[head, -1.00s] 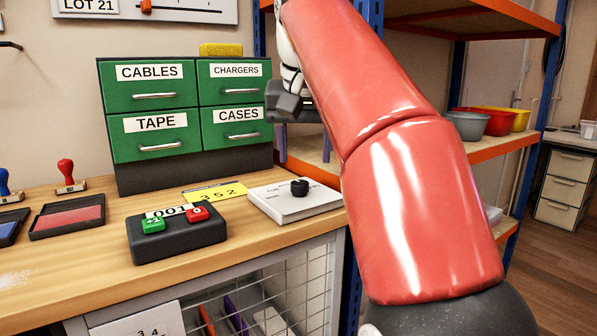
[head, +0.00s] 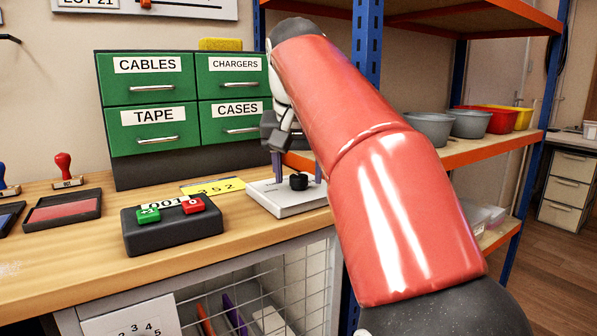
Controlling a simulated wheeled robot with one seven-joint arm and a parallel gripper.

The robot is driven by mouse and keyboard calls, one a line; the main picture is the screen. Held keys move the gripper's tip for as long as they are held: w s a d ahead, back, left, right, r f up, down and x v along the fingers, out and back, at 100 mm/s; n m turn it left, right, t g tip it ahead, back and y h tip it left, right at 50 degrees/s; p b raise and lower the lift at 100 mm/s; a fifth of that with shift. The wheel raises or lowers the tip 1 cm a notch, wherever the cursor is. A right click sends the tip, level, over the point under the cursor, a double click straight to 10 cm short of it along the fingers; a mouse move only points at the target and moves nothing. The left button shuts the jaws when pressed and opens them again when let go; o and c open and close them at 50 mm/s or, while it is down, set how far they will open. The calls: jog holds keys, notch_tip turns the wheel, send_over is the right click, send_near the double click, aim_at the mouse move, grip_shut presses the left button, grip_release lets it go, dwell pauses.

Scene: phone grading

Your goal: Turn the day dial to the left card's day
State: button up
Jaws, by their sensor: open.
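The day dial is a black knob (head: 299,182) on a white box (head: 283,203) at the right end of the bench. My gripper (head: 297,170) is open, pointing down at the dial, with one finger seen to its left and one to its right. I cannot tell whether the fingers touch the knob. The dial's day lettering is too small to read and partly hidden. No card with a readable day shows in this view. A yellow card (head: 212,187) with digits lies behind the box's left side.
A black counter box (head: 174,229) with green and red buttons stands left of the dial. Green drawers (head: 185,100) stand behind. A blue and orange shelf (head: 500,147) with bowls is at the right.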

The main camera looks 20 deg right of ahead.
jog(key=shift+c, duration=0.4)
jog(key=c, duration=0.9)
jog(key=shift+r+m, duration=0.1)
jog(key=shift+m, duration=0.3)
jog(key=m+h+p, duration=0.1)
jog(key=m, duration=0.1)
jog(key=shift+a+m+g+p, duration=0.15)
jog(key=shift+m+g+p, duration=0.15)
jog(key=shift+m+p, duration=0.1)
jog(key=m, duration=0.2)
jog(key=m+g+h, duration=0.1)
jog(key=m, duration=0.1)
jog(key=shift+w+a+h, duration=0.1)
jog(key=shift+w+h, duration=0.1)
jog(key=shift+h, duration=0.1)
jog(key=o, duration=1)
